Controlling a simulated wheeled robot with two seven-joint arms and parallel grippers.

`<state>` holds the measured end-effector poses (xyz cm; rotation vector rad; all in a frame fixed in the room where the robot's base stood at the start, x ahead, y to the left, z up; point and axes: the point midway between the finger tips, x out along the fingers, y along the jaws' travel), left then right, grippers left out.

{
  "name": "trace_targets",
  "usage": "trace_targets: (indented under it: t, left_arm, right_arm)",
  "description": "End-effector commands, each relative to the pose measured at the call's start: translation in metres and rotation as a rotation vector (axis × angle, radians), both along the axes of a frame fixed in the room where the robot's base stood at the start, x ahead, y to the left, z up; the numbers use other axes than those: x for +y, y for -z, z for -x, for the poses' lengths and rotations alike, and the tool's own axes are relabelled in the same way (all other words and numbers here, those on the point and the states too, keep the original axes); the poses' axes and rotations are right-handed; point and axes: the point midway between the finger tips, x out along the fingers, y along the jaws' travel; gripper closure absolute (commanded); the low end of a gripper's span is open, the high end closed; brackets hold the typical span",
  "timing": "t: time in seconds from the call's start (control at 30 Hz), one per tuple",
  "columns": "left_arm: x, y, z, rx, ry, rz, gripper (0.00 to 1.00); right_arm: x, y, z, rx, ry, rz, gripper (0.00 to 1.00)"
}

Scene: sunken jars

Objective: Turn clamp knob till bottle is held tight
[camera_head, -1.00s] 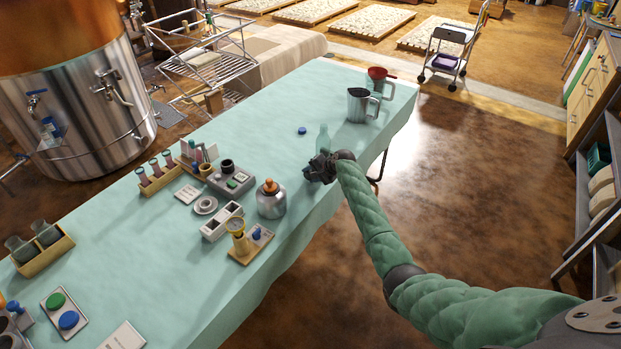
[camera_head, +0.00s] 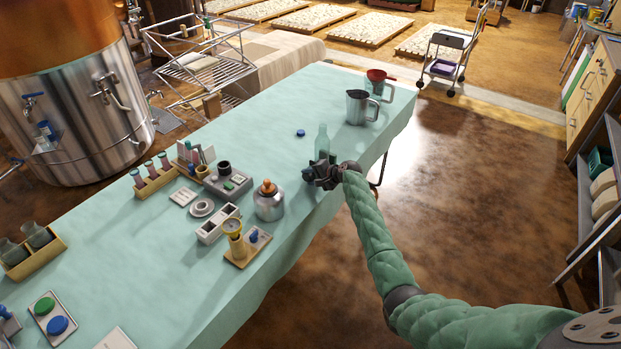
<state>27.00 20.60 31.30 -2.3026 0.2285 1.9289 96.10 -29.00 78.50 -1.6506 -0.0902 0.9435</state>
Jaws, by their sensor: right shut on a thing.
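A pale green, see-through bottle (camera_head: 322,142) stands upright towards the far right part of the long table (camera_head: 185,240). My right gripper (camera_head: 311,174) is low at the near side of the bottle, shut on what appears to be the clamp knob. The dark fingers and wrist hide most of the clamp and the bottle's lower part. I cannot tell from here how closely the clamp jaws sit on the bottle. My left gripper is out of view.
A blue cap (camera_head: 300,133) lies behind the bottle. The table is clear between jar and gripper.

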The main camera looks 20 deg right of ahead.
Motion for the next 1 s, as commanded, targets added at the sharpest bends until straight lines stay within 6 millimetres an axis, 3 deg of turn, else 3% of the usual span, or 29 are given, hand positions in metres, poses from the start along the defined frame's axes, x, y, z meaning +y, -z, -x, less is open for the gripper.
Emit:
trace_targets:
  t: [0.2, 0.23, 0.3, 0.33, 1.0]
  left_arm:
    - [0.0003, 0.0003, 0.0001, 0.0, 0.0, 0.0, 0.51]
    - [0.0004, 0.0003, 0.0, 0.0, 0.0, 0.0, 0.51]
    - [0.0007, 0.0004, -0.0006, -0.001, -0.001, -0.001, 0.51]
    - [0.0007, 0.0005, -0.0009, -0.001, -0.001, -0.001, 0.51]
    - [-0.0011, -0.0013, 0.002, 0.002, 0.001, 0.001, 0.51]
  right_arm:
    - [0.0003, 0.0015, 0.0008, 0.002, 0.0, 0.0, 0.84]
    - [0.0003, 0.0015, 0.0008, 0.002, 0.0, 0.0, 0.55]
    - [0.0002, 0.0016, 0.0008, 0.002, 0.0, 0.0, 0.41]
    - [0.0003, 0.0019, 0.0009, 0.003, 0.0, 0.001, 0.39]
    - [0.0001, 0.0041, 0.0027, 0.01, -0.002, 0.002, 0.39]
